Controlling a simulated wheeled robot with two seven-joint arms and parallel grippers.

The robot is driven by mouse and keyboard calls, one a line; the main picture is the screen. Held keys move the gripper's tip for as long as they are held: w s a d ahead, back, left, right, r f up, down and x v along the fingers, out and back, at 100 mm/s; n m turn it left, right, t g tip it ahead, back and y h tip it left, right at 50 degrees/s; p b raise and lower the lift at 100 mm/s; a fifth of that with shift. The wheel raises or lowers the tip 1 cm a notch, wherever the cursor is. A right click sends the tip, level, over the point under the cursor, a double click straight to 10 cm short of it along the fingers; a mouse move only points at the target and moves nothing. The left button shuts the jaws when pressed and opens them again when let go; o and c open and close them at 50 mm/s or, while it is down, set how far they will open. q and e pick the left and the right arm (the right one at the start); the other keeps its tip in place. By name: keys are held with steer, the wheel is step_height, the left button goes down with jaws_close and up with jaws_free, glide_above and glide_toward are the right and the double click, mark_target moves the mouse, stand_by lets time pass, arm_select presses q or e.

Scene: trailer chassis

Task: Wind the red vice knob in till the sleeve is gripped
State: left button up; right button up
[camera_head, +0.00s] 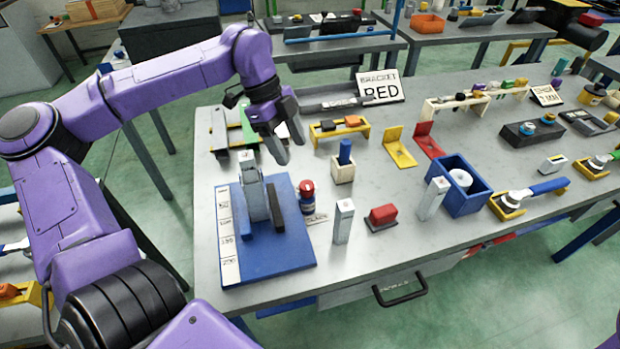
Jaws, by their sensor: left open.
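The vice has a blue base plate (262,262) on the near left part of the bench, with a white marked scale strip along its left side. A grey upright piece (254,192), which looks like the sleeve, stands among dark jaw blocks (276,208). I cannot tell whether the jaws touch it. A red knob-like cap (306,188) with a white band sits on a blue body at the plate's right edge. My left gripper (288,150) is open, pointing down, above and behind the vice, up and left of the red cap.
A grey post (343,221) and a red block (382,215) stand right of the vice. A holder with a blue peg (345,152) is behind them. A blue bin (479,200) lies farther right. Some bench top right of the red block is clear.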

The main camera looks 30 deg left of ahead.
mark_target(306, 184)
arm_select(q)
steer(key=p+x, duration=0.1)
steer(key=x, duration=0.9)
steer(key=shift+p, duration=0.3)
steer(key=shift+s+r, duration=0.1)
steer(key=shift+c, duration=0.5)
steer(key=c, duration=0.9)
steer(key=shift+a, duration=0.15)
